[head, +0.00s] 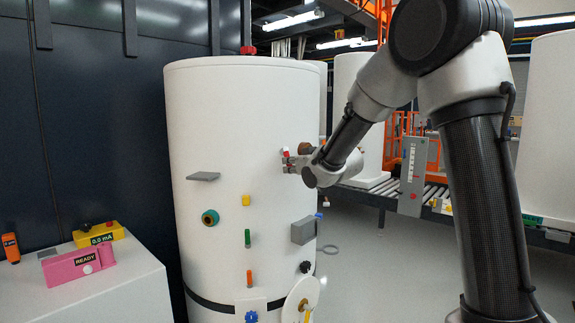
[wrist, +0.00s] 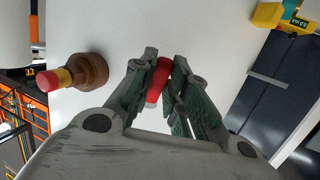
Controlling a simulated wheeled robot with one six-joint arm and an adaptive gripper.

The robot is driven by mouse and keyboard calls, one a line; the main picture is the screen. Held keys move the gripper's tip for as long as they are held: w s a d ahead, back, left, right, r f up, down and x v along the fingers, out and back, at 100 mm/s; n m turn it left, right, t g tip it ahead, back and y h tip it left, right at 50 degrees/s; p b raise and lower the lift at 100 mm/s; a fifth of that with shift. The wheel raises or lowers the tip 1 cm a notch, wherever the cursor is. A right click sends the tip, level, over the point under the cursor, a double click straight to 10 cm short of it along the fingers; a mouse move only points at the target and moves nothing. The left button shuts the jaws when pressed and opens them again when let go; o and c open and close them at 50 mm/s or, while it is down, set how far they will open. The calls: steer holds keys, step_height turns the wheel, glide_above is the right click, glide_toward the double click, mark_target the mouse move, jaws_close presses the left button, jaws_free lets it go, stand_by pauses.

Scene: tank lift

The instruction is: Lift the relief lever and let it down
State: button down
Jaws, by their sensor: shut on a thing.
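The relief lever (wrist: 161,72) shows in the wrist view as a red handle between my fingers. In the head view its red tip (head: 286,150) shows at the upper right of the white tank (head: 240,110). My gripper (wrist: 160,90) is shut on the red lever, with one green-padded finger on each side. In the head view my gripper (head: 288,162) is at the tank's right side. The lever's mount is hidden by the fingers and the arm.
A brown and brass fitting with a red end (wrist: 75,77) sticks out beside my gripper. A white cabinet (head: 110,295) with pink and yellow devices stands at left.

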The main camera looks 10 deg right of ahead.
steer(key=shift+w+a+f+t, duration=0.15)
steer(key=shift+w+f+t, duration=0.05)
steer(key=shift+f+t, duration=0.25)
steer(key=shift+w+f+t+y, duration=0.2)
steer(key=shift+f+t+y, duration=0.15)
steer(key=shift+t, duration=0.3)
steer(key=shift+a, duration=0.1)
steer(key=shift+w+a+f+t+y, duration=0.15)
steer(key=shift+w+f+t+y, duration=0.25)
steer(key=shift+t, duration=0.5)
steer(key=c, duration=1.3)
jaws_free()
steer(key=shift+r, duration=0.15)
